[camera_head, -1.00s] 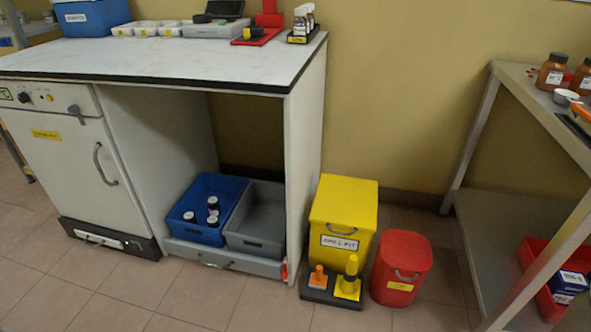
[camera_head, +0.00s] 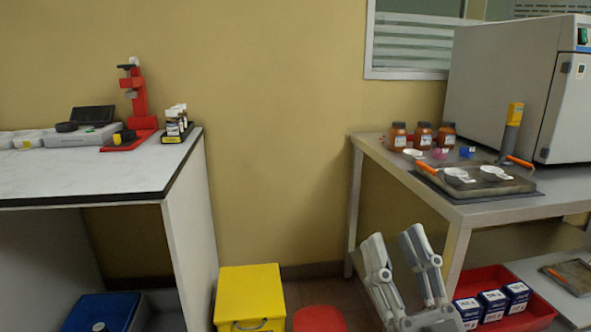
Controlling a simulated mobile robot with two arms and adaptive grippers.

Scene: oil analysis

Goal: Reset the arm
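My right gripper (camera_head: 395,242) shows at the bottom centre-right of the head view. Its two grey fingers point up and stand apart, with nothing between them. It appears in front of the lower part of the metal table (camera_head: 455,209) at the right. My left gripper is not in view.
A white bench (camera_head: 95,186) stands at the left, with a red stand (camera_head: 138,100) and a rack of vials (camera_head: 175,124) on it. A yellow bin (camera_head: 250,290) and a red bin (camera_head: 319,320) stand between bench and table. A red tray (camera_head: 535,313) with boxes is low at the right.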

